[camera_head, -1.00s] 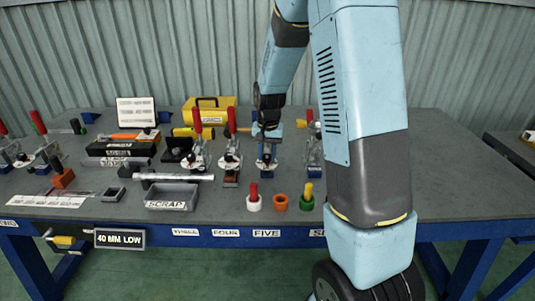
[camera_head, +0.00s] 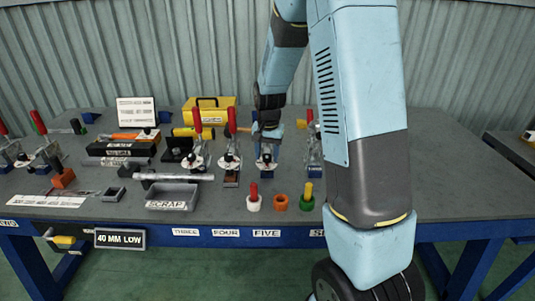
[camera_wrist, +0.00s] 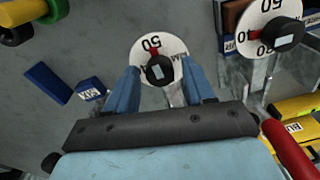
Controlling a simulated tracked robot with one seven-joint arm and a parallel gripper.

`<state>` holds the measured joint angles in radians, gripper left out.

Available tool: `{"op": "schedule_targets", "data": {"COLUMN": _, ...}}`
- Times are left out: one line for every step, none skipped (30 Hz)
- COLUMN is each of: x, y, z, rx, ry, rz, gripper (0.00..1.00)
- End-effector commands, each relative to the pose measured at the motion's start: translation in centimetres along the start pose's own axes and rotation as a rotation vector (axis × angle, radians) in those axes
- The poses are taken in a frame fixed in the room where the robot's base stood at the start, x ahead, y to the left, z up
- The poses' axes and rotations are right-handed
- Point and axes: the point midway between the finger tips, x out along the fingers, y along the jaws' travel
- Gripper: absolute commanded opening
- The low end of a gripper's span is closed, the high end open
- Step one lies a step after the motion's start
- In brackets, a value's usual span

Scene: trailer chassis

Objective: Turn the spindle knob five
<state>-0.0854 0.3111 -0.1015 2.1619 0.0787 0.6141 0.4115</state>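The spindle knob (camera_wrist: 160,71) is a black cap with a pale bar on top, at the centre of a white dial (camera_wrist: 148,46). My gripper (camera_wrist: 160,68) is open, with one blue finger on each side of the knob and a visible gap on both sides. In the head view my gripper (camera_head: 267,133) is over the station behind the FIVE label (camera_head: 266,233), and it hides the knob there. The white dial (camera_head: 265,165) shows partly below it.
A neighbouring dial with a black knob (camera_wrist: 287,31) stands close at right in the wrist view. Red-handled clamps (camera_head: 231,120) stand near my gripper. The bench's right side is clear.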

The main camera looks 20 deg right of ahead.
Motion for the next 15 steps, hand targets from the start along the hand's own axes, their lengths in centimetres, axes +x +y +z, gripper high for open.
{"op": "schedule_targets", "data": {"x": 0.0, "y": 0.0, "z": 0.0, "rx": 0.000, "ry": 0.000, "rz": 0.000, "gripper": 0.58}}
{"op": "schedule_targets", "data": {"x": 0.0, "y": 0.0, "z": 0.0, "rx": 0.000, "ry": 0.000, "rz": 0.000, "gripper": 0.59}}
{"op": "schedule_targets", "data": {"x": 0.0, "y": 0.0, "z": 0.0, "rx": 0.000, "ry": 0.000, "rz": 0.000, "gripper": 0.59}}
{"op": "schedule_targets", "data": {"x": 0.0, "y": 0.0, "z": 0.0, "rx": 0.000, "ry": 0.000, "rz": 0.000, "gripper": 0.59}}
{"op": "schedule_targets", "data": {"x": 0.0, "y": 0.0, "z": 0.0, "rx": 0.000, "ry": 0.000, "rz": 0.000, "gripper": 0.59}}
{"op": "schedule_targets", "data": {"x": 0.0, "y": 0.0, "z": 0.0, "rx": 0.000, "ry": 0.000, "rz": 0.000, "gripper": 0.59}}
{"op": "schedule_targets", "data": {"x": 0.0, "y": 0.0, "z": 0.0, "rx": 0.000, "ry": 0.000, "rz": 0.000, "gripper": 0.59}}
{"op": "schedule_targets", "data": {"x": 0.0, "y": 0.0, "z": 0.0, "rx": 0.000, "ry": 0.000, "rz": 0.000, "gripper": 0.59}}
{"op": "schedule_targets", "data": {"x": -0.1, "y": 0.0, "z": 0.0, "rx": 0.000, "ry": 0.001, "rz": 0.000, "gripper": 0.59}}
{"op": "schedule_targets", "data": {"x": -0.2, "y": 0.0, "z": 0.0, "rx": 0.000, "ry": 0.001, "rz": 0.000, "gripper": 0.59}}
{"op": "schedule_targets", "data": {"x": -0.4, "y": 0.0, "z": -0.1, "rx": 0.000, "ry": 0.002, "rz": -0.001, "gripper": 0.59}}
{"op": "schedule_targets", "data": {"x": -0.7, "y": 0.0, "z": -0.1, "rx": 0.000, "ry": 0.002, "rz": -0.001, "gripper": 0.59}}
{"op": "schedule_targets", "data": {"x": -1.0, "y": 0.0, "z": -0.1, "rx": 0.000, "ry": 0.003, "rz": -0.001, "gripper": 0.59}}
{"op": "schedule_targets", "data": {"x": -1.4, "y": 0.0, "z": -0.1, "rx": -0.001, "ry": 0.002, "rz": -0.001, "gripper": 0.59}}
{"op": "schedule_targets", "data": {"x": -2.0, "y": 0.0, "z": -0.1, "rx": -0.001, "ry": 0.003, "rz": -0.001, "gripper": 0.59}}
